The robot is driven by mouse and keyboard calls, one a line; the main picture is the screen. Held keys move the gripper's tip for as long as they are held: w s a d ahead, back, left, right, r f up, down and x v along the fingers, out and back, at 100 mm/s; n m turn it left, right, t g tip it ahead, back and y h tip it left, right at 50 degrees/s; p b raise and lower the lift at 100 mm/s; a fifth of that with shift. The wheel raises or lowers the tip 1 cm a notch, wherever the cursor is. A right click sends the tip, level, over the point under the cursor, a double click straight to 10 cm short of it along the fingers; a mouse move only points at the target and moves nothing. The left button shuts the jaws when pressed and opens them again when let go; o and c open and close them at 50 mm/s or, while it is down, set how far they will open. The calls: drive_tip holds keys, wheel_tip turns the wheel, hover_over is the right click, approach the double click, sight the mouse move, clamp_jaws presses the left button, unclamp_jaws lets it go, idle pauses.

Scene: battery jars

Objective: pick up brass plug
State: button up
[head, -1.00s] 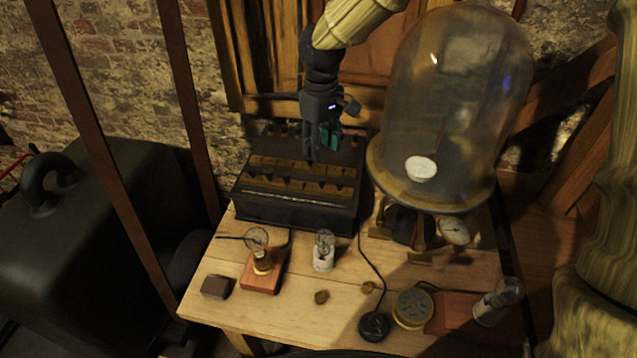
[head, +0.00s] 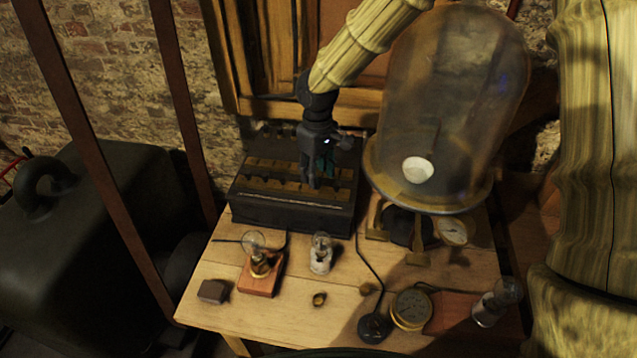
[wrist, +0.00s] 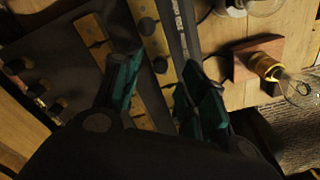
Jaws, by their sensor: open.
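My gripper (head: 321,182) is open and points down just over the black box with brass bars (head: 290,215). In the wrist view its teal-padded fingers (wrist: 160,78) stand apart on either side of a brass bar (wrist: 150,45). A small round dark-topped plug (wrist: 160,64) sits on that bar between the fingertips, and a similar one (wrist: 147,25) sits farther along it. I cannot tell whether the fingers touch anything. A small brass-coloured piece (head: 319,299) lies loose on the wooden table, with another (head: 367,289) to its right.
A large glass bell jar (head: 450,110) on a brass stand is close to the right of the box. A bulb on a red wooden base (head: 260,279), a bulb with a white base (head: 321,254) and a dark block (head: 213,291) stand in front. Bare wood (head: 285,318) shows near the front edge.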

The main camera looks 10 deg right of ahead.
drive_tip(key=shift+f+p, duration=0.45)
drive_tip(key=shift+f, duration=1.4)
drive_tip(key=shift+s, duration=0.1)
drive_tip(key=shift+c, duration=0.2)
clamp_jaws()
